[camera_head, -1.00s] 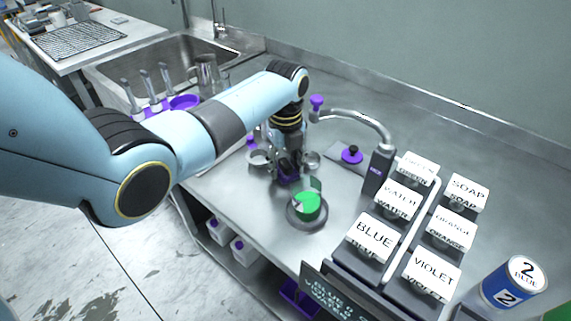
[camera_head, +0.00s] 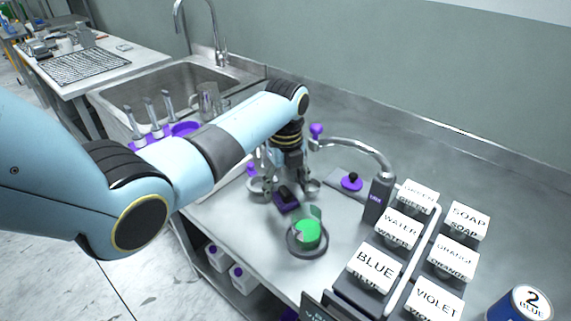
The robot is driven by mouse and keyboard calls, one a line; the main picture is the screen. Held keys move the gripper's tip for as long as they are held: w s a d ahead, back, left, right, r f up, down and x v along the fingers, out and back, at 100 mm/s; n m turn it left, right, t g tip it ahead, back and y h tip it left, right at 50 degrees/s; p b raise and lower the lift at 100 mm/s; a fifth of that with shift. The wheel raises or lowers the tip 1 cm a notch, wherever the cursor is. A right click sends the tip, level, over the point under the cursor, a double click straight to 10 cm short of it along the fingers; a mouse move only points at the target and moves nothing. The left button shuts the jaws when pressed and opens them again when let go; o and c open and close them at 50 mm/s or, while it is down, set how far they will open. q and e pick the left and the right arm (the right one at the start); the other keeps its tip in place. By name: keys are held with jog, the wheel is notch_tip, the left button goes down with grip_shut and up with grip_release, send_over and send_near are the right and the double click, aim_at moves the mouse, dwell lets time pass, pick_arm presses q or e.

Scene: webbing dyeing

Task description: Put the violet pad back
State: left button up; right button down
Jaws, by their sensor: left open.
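A white block labelled VIOLET (camera_head: 436,300) sits at the near right of the dark rack, partly cut by the lower frame edge. I cannot tell whether this block is the violet pad. My left gripper (camera_head: 286,188) points down at the middle of the counter, open, just behind a green-filled round dish (camera_head: 308,236). A small dark violet piece (camera_head: 286,203) shows right at its fingertips; I cannot tell whether they touch. A violet knob (camera_head: 352,180) stands on a dark plate to the right of the gripper. My right gripper is not in view.
More white blocks, such as BLUE (camera_head: 374,268) and SOAP (camera_head: 467,220), fill the rack. A curved metal spout (camera_head: 350,144) stands behind it. Small metal cups (camera_head: 258,187) flank the gripper. A blue can (camera_head: 520,303) is at lower right, a sink (camera_head: 160,92) at back left.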

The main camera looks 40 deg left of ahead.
aim_at(285, 190)
pick_arm(q)
notch_tip(285, 190, up, 10)
dwell(0.3)
jog(key=shift+f, duration=0.1)
